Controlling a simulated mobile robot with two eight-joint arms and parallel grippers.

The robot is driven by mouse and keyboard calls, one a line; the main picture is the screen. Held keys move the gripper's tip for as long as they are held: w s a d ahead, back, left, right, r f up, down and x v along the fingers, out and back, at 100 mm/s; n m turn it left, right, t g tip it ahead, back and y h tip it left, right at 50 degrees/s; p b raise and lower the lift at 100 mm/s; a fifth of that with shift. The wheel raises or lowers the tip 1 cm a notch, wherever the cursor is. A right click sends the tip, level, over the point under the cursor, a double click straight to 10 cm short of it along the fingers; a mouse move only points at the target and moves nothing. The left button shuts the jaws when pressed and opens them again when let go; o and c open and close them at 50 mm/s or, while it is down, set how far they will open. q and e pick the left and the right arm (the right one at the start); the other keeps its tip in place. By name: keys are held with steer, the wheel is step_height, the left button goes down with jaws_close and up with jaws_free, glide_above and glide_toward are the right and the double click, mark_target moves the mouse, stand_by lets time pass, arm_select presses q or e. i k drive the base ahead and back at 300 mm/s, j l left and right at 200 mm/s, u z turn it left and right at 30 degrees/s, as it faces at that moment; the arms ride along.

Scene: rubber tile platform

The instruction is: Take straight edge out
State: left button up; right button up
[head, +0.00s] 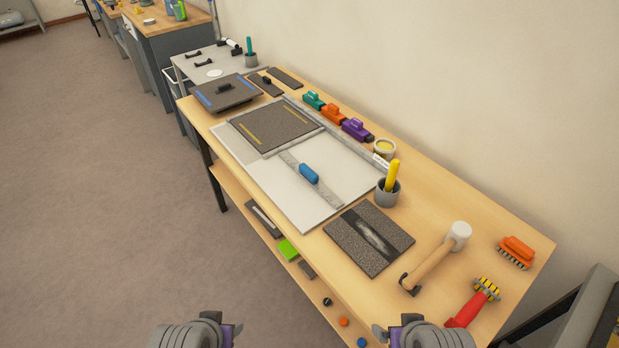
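A flat grey metal strip with a blue handle (309,174), which looks like the straight edge, lies across the white board (262,182) on the wooden workbench. Its upper-left end meets the frame around a dark speckled tile (273,131) with yellow strips. A longer metal rail (345,138) runs along the back of the board. My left gripper (222,332) and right gripper (402,332) show only partly at the bottom edge, well apart from the strip. Their fingertips are not clear, and nothing is seen held.
Another speckled tile (368,240) lies right of the board. A grey cup (388,193) with a yellow-handled tool stands behind it. A mallet (437,257), red-handled tool (473,304) and orange brush (515,252) lie at the right. A lower shelf (245,213) holds small items.

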mark_target(310, 176)
steer(key=i+j+z, duration=0.2)
steer(key=z, duration=0.15)
steer(key=i+j+z, duration=0.1)
steer(key=j+z, duration=0.25)
steer(key=i+j+z, duration=0.1)
steer(key=j+z, duration=0.25)
